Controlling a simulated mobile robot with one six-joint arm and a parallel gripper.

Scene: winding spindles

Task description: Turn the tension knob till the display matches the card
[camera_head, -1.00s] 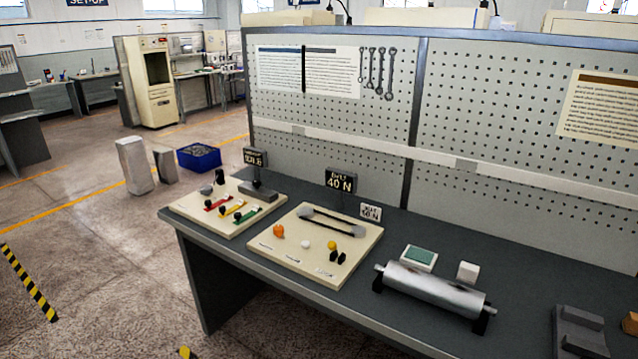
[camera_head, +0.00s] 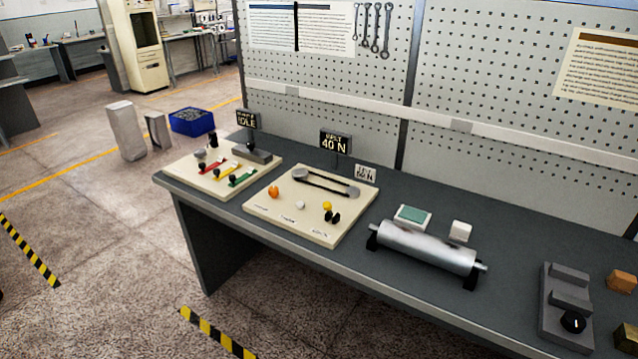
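A cream panel (camera_head: 262,218) on the bench carries a belt loop (camera_head: 327,188) over two grey pulleys. Its controls are an orange knob (camera_head: 273,191), a white button (camera_head: 300,205), a yellow knob (camera_head: 327,206) and black parts (camera_head: 332,217). The small labels along its front edge are too blurred to read, so I cannot tell which control is for tension. The dark display (camera_head: 335,142) behind the panel reads 40 N. The white card (camera_head: 365,174) beside it ends in N; its number looks like 50 or 60. My gripper is not in view.
Left of the panel stands another cream board (camera_head: 183,165) with coloured levers and a display (camera_head: 247,119). Right are a metal roller (camera_head: 425,245), a green-topped box (camera_head: 412,217), a white block (camera_head: 460,231) and a grey fixture (camera_head: 553,300). Open floor lies in front of the bench (camera_head: 270,232).

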